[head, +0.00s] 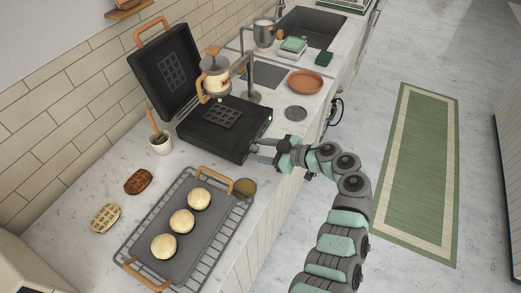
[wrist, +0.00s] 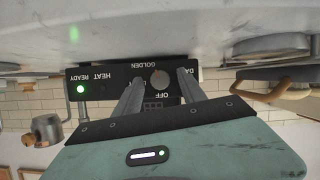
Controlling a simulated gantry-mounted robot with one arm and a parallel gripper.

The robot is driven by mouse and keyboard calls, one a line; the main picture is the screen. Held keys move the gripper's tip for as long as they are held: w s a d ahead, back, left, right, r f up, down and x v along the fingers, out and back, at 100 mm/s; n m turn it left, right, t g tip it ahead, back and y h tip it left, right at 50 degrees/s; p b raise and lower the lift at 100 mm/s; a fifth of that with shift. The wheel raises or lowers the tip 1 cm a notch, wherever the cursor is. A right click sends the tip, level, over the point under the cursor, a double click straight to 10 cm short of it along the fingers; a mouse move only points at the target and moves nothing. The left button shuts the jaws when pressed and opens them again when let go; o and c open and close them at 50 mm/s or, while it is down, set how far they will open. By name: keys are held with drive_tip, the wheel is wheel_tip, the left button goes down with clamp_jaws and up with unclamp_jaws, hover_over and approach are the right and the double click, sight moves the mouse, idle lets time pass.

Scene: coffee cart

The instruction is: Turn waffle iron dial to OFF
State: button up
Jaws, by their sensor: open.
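The black waffle iron (head: 190,130) stands on the counter with its lid raised. Its front control panel shows upside down in the wrist view (wrist: 105,82), with the words READY, HEAT, GOLDEN and partly hidden OFF and dark labels. A green light glows by READY. The round grey dial (wrist: 159,79) sits on this panel; its pointer direction is too small to tell. My gripper (head: 256,150) is at the iron's front right corner. In the wrist view my gripper (wrist: 160,85) is open, its fingers on either side of the dial. Contact cannot be told.
A tray (head: 207,228) with several round pale items lies on a wire rack at the front. A dispenser (head: 215,75) stands behind the iron. A terracotta plate (head: 306,82) lies farther back.

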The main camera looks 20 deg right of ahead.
drive_tip(key=shift+c, duration=0.2)
clamp_jaws()
drive_tip(key=shift+p, duration=0.45)
drive_tip(key=shift+s+n+t+h+p, duration=0.1)
drive_tip(key=shift+n+t+h+p, duration=0.25)
drive_tip(key=shift+n+p, duration=0.25)
drive_tip(key=shift+s+a+f+n+t+h+p, duration=0.15)
drive_tip(key=shift+n+t+h+p, duration=0.3)
drive_tip(key=shift+n, duration=0.45)
drive_tip(key=shift+f+n+t, duration=0.15)
drive_tip(key=shift+n+t, duration=0.15)
drive_tip(key=shift+n, duration=0.4)
drive_tip(key=shift+n+t+h+b, duration=0.4)
drive_tip(key=shift+n+t+b, duration=0.1)
drive_tip(key=shift+n, duration=0.3)
